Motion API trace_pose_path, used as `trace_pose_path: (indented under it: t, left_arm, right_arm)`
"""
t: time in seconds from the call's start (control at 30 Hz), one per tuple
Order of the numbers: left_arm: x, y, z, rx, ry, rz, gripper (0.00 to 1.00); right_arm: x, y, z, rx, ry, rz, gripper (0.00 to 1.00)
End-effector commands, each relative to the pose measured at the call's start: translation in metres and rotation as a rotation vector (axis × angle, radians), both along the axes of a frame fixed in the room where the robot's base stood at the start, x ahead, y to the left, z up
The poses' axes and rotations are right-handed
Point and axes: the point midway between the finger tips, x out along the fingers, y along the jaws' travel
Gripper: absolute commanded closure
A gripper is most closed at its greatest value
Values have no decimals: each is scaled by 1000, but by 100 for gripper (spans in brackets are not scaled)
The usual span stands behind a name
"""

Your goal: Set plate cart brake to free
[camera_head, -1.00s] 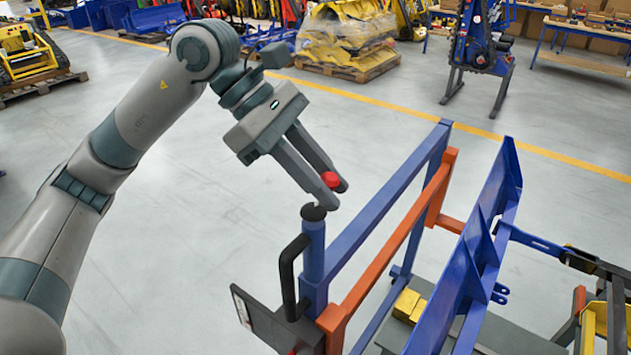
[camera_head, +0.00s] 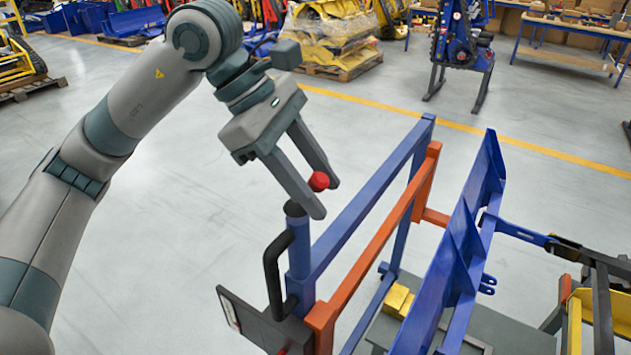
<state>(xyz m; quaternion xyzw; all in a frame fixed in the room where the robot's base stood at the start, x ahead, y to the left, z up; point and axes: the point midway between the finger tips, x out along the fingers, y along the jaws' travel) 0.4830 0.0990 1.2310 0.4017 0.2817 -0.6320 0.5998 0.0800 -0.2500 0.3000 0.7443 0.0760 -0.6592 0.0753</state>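The plate cart has a blue frame (camera_head: 352,228) with an orange rail (camera_head: 375,245). A black bent handle (camera_head: 271,265) is beside its blue front post (camera_head: 299,262), which has a dark cap (camera_head: 294,208). A red knob (camera_head: 318,181) shows just above the cap, between my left fingers and against the far one. I cannot tell whether they touch. Any stem below the knob is hidden. My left gripper (camera_head: 323,199) is open, pointing down to the right, its near fingertip beside the cap. My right gripper is not in view.
A blue plate-like panel (camera_head: 452,260) stands on the cart's right side. A dark flat panel (camera_head: 252,322) sticks out at the cart's near end.

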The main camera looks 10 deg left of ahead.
Motion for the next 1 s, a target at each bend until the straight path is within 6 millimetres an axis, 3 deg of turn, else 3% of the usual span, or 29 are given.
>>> trace_pose_path:
  t: [0.47,0.67,1.0]
  left_arm:
    - [0,7,14,-2,-3,3,61]
    - [0,22,39,-1,-4,4,61]
    - [-3,58,98,-1,-2,4,61]
  right_arm:
    - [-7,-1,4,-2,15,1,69]
    - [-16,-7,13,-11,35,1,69]
    - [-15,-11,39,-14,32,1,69]
